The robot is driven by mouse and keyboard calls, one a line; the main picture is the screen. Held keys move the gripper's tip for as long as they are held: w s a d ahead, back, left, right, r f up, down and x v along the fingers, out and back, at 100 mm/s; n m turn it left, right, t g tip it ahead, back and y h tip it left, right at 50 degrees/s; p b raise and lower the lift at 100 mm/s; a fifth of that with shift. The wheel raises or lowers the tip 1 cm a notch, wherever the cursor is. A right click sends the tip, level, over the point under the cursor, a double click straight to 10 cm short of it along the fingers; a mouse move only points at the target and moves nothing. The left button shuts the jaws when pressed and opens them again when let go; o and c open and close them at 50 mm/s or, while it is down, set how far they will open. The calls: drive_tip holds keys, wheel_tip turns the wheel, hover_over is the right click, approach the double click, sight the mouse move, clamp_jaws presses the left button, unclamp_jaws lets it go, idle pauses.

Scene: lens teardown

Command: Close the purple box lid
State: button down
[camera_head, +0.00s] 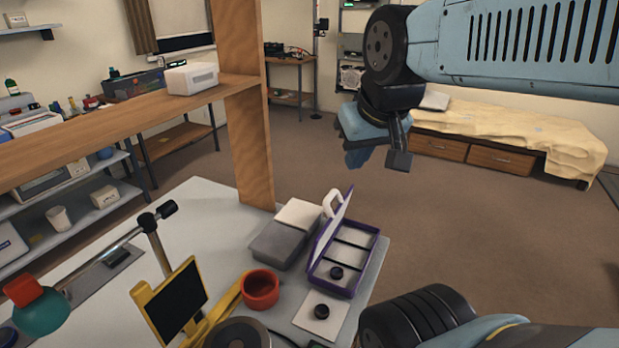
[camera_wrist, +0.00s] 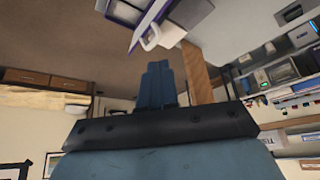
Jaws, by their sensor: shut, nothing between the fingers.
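The purple box (camera_head: 314,273) stands near the right edge of the grey table, with its divided inside showing. Its lid (camera_head: 337,228) is open and stands steeply up along the box's left side, with a white handle (camera_head: 331,203) on its outer face. A round black part (camera_head: 336,272) lies in the front compartment. My gripper (camera_head: 357,160) is shut and empty, in the air above and beyond the box, touching nothing. In the wrist view its blue fingers (camera_wrist: 158,68) are together, and the lid (camera_wrist: 152,18) shows at the top edge, apart from them.
Grey and white boxes (camera_head: 280,243) stand directly left of the lid. A red bowl (camera_head: 261,288), a yellow-framed screen (camera_head: 174,300) and a white card with a black ring (camera_head: 321,312) are nearer. A wooden post (camera_head: 243,150) rises behind. Open floor lies right of the table.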

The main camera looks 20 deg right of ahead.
drive_tip(key=w+a+f+n+g+h, duration=0.2)
drive_tip(key=w+f+n+g, duration=0.15)
drive_tip(key=w, duration=0.85)
drive_tip(key=w+a+f+n+g+h, duration=0.1)
drive_tip(key=w+a+f+n+g, duration=0.3)
drive_tip(key=w, duration=0.8)
drive_tip(key=s+d+f, duration=0.2)
drive_tip(key=d+f, duration=0.1)
drive_tip(key=f, duration=0.2)
drive_tip(key=s+d+f+n+g, duration=0.1)
drive_tip(key=s+d+f, duration=0.2)
drive_tip(key=d+f, duration=0.1)
drive_tip(key=shift+s+f, duration=0.15)
drive_tip(key=shift+f, duration=0.3)
